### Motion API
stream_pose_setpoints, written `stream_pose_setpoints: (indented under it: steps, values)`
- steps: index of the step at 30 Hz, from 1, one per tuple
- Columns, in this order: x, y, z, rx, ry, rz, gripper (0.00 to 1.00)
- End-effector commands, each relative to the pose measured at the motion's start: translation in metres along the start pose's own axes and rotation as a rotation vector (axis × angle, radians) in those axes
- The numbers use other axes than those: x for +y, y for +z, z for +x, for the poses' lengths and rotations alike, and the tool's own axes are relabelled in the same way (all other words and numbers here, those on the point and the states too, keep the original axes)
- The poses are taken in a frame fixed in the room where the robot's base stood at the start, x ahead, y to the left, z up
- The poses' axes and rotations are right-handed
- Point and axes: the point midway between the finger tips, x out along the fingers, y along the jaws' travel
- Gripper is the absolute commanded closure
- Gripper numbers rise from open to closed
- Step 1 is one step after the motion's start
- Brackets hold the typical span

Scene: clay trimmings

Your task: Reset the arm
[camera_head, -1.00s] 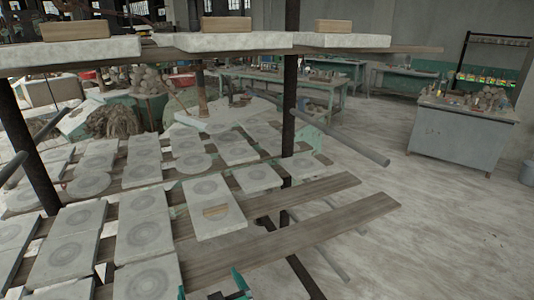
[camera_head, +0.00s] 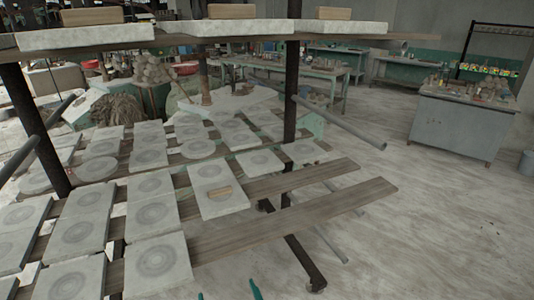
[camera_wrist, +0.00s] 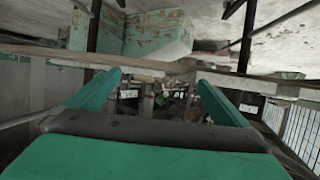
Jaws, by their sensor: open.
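My gripper (camera_head: 228,295) shows only as two green fingertips at the bottom edge of the head view. The tips stand apart, below the lower rack boards. In the wrist view my gripper (camera_wrist: 157,82) has its two green fingers spread wide, with nothing held between them. The rest of my arm is out of the head view.
An upper shelf (camera_head: 400,40) and dark posts (camera_head: 290,90) stand close. Free floor (camera_head: 440,220) lies right, before a grey workbench (camera_head: 455,132).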

Motion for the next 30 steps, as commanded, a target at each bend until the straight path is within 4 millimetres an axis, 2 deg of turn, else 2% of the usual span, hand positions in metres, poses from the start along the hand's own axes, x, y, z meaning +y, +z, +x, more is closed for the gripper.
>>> stream_pose_setpoints:
  steps: [1,8,15,21,30]
  values:
    - [0.005,0.015,-0.005,-0.006,0.015,0.006,0.00]
    - [0.019,0.072,-0.036,0.012,0.085,0.027,0.00]
    - [0.029,0.124,-0.084,0.037,0.158,0.045,0.00]
    - [0.031,0.158,-0.132,0.057,0.212,0.058,0.00]
    - [0.018,0.191,-0.212,0.090,0.274,0.078,0.00]
